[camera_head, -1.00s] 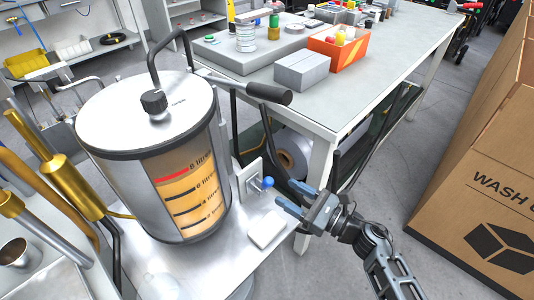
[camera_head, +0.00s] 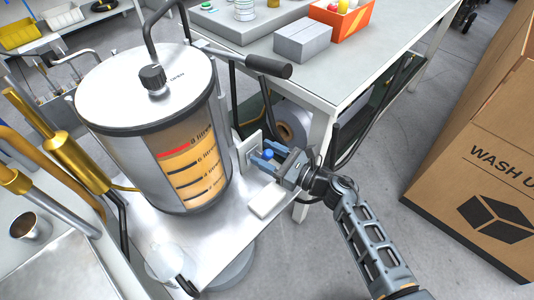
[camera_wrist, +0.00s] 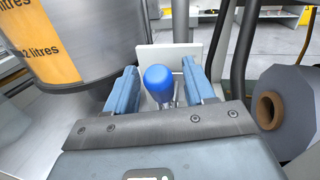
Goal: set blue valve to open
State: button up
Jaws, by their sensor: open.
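The blue valve (camera_head: 268,154) is a small blue knob on a white plate beside the metal tank. In the wrist view the blue knob (camera_wrist: 159,82) sits between my open fingers, a little nearer the left one, with a clear stem behind it. My gripper (camera_head: 274,159) is open around the knob; it also shows in the wrist view (camera_wrist: 158,92). I see a gap on each side, so the fingers do not appear closed on it. The white plate (camera_wrist: 190,52) stands just behind the knob. The valve's lower part is partly hidden by my gripper.
The metal tank (camera_head: 120,100) with a litre scale stands left of the valve. A white block (camera_head: 268,200) lies on the shelf below my gripper. A table (camera_head: 345,60) rises behind, with a black-handled lever (camera_head: 268,66) above. A cardboard box (camera_head: 480,150) stands right.

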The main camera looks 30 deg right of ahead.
grip_shut()
dwell(0.4)
